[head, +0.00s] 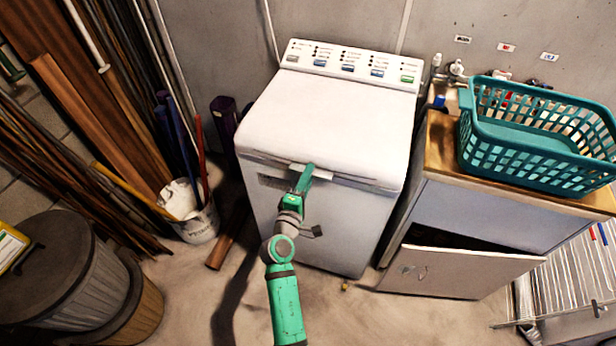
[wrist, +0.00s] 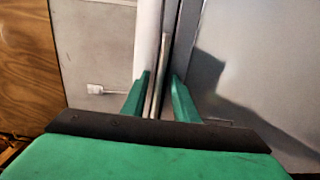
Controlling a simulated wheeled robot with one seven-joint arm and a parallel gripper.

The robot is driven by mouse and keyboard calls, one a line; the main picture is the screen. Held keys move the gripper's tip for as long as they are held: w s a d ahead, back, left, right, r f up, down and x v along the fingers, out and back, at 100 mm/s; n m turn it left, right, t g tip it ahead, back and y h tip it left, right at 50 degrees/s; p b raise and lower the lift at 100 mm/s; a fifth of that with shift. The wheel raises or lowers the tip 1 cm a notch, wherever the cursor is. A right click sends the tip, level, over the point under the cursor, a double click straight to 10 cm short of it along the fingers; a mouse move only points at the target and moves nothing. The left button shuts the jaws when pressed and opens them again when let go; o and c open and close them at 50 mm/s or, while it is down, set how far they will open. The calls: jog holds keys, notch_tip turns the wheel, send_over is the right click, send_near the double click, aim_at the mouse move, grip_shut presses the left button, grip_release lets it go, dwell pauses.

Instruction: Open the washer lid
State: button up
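The white washer (head: 325,120) stands against the wall in the head view, its control panel along the back. Its lid (head: 320,110) lies flat and shut. A pale handle strip (head: 335,176) juts from the lid's front edge. My green gripper (head: 306,170) is at this front edge, left of its middle. In the wrist view, my two green fingers (wrist: 160,78) are apart, with a thin grey strip (wrist: 160,80) running between them. A gap shows beside the right finger; whether the left finger touches the strip cannot be told.
A wooden-topped cabinet (head: 440,140) with a teal basket (head: 540,178) stands close right of the washer, its lower door tilted open. A bucket (head: 190,212), leaning planks and dark bins (head: 62,265) are at left. Bare floor lies in front.

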grip_shut()
dwell(1.4)
